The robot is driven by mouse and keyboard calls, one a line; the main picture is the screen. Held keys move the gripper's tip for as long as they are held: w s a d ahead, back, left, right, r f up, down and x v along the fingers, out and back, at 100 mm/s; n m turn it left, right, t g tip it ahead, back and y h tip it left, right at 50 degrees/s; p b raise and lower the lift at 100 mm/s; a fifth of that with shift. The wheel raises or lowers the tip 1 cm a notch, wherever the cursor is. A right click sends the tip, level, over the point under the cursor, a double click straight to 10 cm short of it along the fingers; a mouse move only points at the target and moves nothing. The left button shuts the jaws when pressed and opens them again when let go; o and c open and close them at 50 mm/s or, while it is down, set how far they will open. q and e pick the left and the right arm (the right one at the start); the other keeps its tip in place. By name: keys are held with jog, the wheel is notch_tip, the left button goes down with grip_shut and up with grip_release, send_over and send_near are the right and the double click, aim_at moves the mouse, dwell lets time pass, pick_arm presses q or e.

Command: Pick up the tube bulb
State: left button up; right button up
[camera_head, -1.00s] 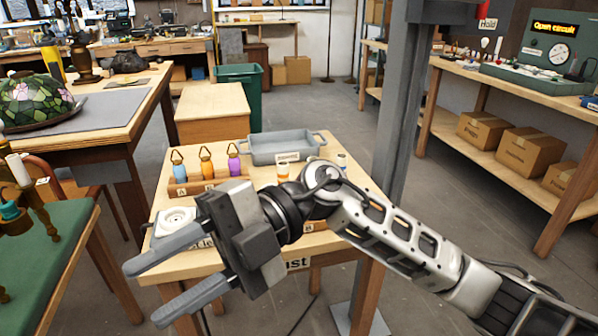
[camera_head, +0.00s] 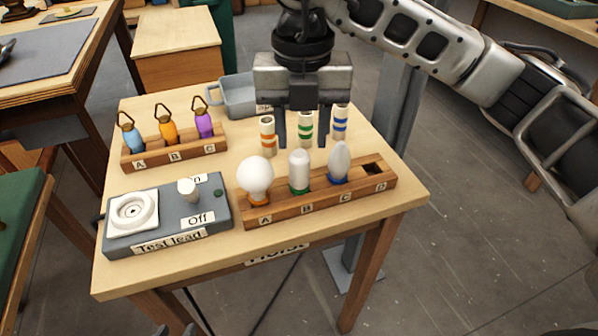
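The tube bulb (camera_head: 299,170) is white with a rounded top and a green base. It stands upright in slot B of the wooden bulb rack (camera_head: 370,191). A round bulb (camera_head: 256,178) with an orange base stands in slot A. A pointed bulb (camera_head: 339,161) with a blue base stands in slot C. My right gripper (camera_head: 301,141) points down with its fingers apart and nothing between them. Its fingertips show just above and behind the tube bulb in the picture; their exact height is hard to tell. My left gripper is not in view.
Orange-, green- and blue-banded cylinders (camera_head: 267,136) stand behind the rack, close to my fingers. A grey tray (camera_head: 237,96) is at the back. Slot D (camera_head: 373,169) is empty.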

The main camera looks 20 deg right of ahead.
aim_at(299, 173)
jog(key=f, duration=0.8)
jog(key=shift+a+f+p, duration=0.1)
jog(key=shift+a+p, duration=0.1)
jog(key=shift+p, duration=0.2)
jog(key=c, duration=0.7)
